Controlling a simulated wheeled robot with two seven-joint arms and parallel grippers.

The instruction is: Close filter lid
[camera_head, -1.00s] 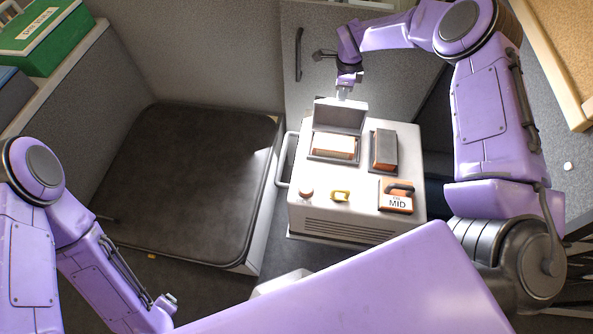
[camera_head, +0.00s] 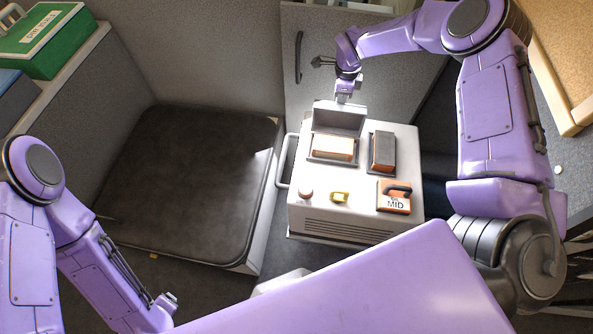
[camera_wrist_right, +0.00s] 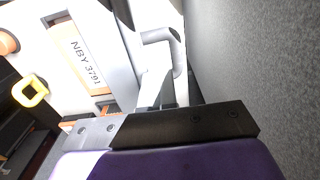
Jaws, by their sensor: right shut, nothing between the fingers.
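The filter lid (camera_head: 338,118) is a grey-white flap standing raised at the back of the white machine (camera_head: 345,228). In front of it is the open compartment with an orange-framed filter (camera_head: 333,149); the right wrist view shows this filter with the label "NBY 3791" (camera_wrist_right: 85,62). My right gripper (camera_head: 343,97) is shut and empty, pointing down at the lid's top edge from behind; whether it touches the lid I cannot tell. In the right wrist view the fingers (camera_wrist_right: 165,100) are close to the pale lid (camera_wrist_right: 105,45).
On the machine's top are a dark-topped filter block (camera_head: 382,152), an orange MID piece with a dark handle (camera_head: 395,198), a yellow latch (camera_head: 339,197) and a round knob (camera_head: 306,193). A large dark padded platform (camera_head: 190,185) lies left. A grey panel (camera_head: 390,70) stands behind.

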